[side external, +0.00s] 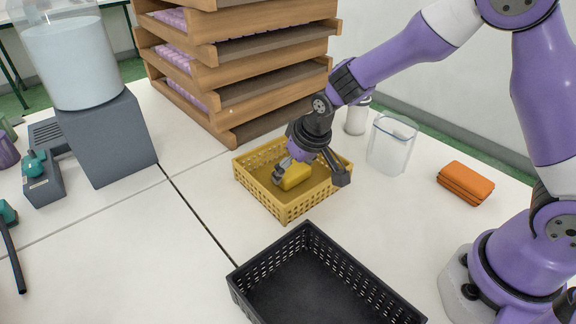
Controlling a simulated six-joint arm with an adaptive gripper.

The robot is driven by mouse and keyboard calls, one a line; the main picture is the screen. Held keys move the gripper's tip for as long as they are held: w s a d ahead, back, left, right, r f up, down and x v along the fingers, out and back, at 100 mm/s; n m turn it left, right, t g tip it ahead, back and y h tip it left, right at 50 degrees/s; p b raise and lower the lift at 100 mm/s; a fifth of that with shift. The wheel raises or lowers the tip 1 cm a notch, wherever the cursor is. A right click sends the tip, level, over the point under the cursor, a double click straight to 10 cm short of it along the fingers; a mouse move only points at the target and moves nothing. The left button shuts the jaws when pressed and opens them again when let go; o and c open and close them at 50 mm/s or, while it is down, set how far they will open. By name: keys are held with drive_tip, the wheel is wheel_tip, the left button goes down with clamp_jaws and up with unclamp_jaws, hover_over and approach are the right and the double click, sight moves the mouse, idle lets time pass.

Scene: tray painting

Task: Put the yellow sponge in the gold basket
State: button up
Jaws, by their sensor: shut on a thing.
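The yellow sponge (294,176) is between the fingers of my gripper (291,170), inside the outline of the gold basket (287,207). My gripper is shut on the sponge and points down into the basket. The gold basket has perforated walls and stands on the white table. The sponge looks low, near the basket floor, but I cannot tell whether it touches it. My gripper and wrist hide part of the basket's back and right side.
A black basket (256,246) stands in front. Wooden racks (240,90) rise behind. A clear container (391,146), a white jar (357,119) and a folded orange cloth (466,182) are to the right. A grey machine (107,139) is at left. The table between is bare.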

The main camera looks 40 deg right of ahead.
drive_tip(key=shift+f, duration=0.1)
drive_tip(key=o, duration=0.5)
drive_tip(key=shift+s+r, duration=0.1)
drive_tip(key=shift+r, duration=0.3)
drive_tip(key=s+v, duration=0.1)
drive_tip(key=v, duration=1.2)
drive_tip(key=s+d+r, duration=0.1)
drive_tip(key=s+d, duration=0.1)
drive_tip(key=s, duration=0.4)
drive_tip(key=s+d+r+t, duration=0.1)
drive_tip(key=s+d+r, duration=0.1)
drive_tip(key=s, duration=0.4)
drive_tip(key=shift+s+d, duration=0.2)
drive_tip(key=shift+d, duration=0.3)
drive_tip(key=shift+r, duration=0.15)
